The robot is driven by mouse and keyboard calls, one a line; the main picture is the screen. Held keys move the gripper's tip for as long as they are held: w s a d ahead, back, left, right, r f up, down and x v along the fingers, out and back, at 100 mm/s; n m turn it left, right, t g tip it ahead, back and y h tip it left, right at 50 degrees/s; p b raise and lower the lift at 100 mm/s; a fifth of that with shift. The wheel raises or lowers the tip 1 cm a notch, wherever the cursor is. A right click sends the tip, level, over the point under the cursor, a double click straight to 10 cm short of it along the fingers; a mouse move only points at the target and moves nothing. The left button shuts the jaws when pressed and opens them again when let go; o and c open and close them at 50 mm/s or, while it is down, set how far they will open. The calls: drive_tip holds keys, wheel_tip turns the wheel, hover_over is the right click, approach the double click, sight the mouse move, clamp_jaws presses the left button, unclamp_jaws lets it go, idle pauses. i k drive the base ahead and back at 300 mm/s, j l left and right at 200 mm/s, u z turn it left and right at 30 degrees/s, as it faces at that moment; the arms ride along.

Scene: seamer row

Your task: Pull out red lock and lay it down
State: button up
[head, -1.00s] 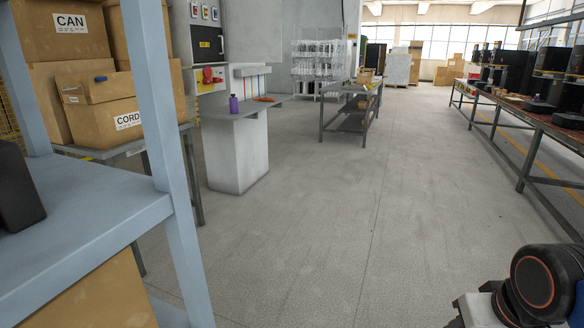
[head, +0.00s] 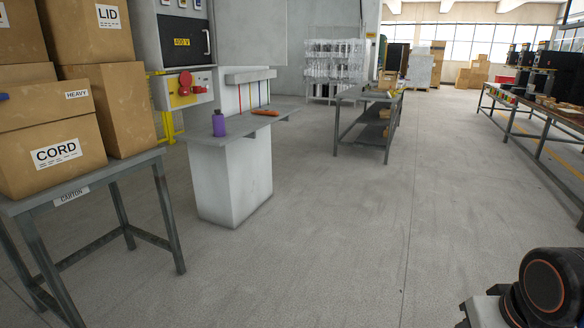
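A red lock (head: 185,84) sits on the light panel of the grey machine, below a dark window marked 400 V. It is small and distant, so I cannot tell how it is fastened. A grey ledge on a pedestal (head: 262,124) stands to the right of and below it. An orange object (head: 265,112) and a purple bottle (head: 219,124) are on this ledge. My gripper is not in view; only a rounded dark part of my arm shows at the lower right.
A carton table (head: 100,174) with stacked boxes, one marked CORD (head: 52,160), stands at the left. A grey bench (head: 362,95) stands beyond the ledge, and a long bench (head: 540,112) runs along the right. The floor (head: 320,230) between is clear.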

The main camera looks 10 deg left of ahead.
sight(195, 89)
drive_tip(key=i+l+u, duration=0.15)
drive_tip(key=i+u, duration=0.3)
drive_tip(key=i+l+u, duration=0.45)
drive_tip(key=i, duration=0.2)
drive_tip(key=i+l+u, duration=0.45)
drive_tip(key=i+l+z, duration=0.2)
drive_tip(key=i, duration=0.3)
drive_tip(key=i+l+z, duration=0.25)
drive_tip(key=i, duration=0.2)
drive_tip(key=i+z, duration=0.2)
drive_tip(key=i, duration=0.3)
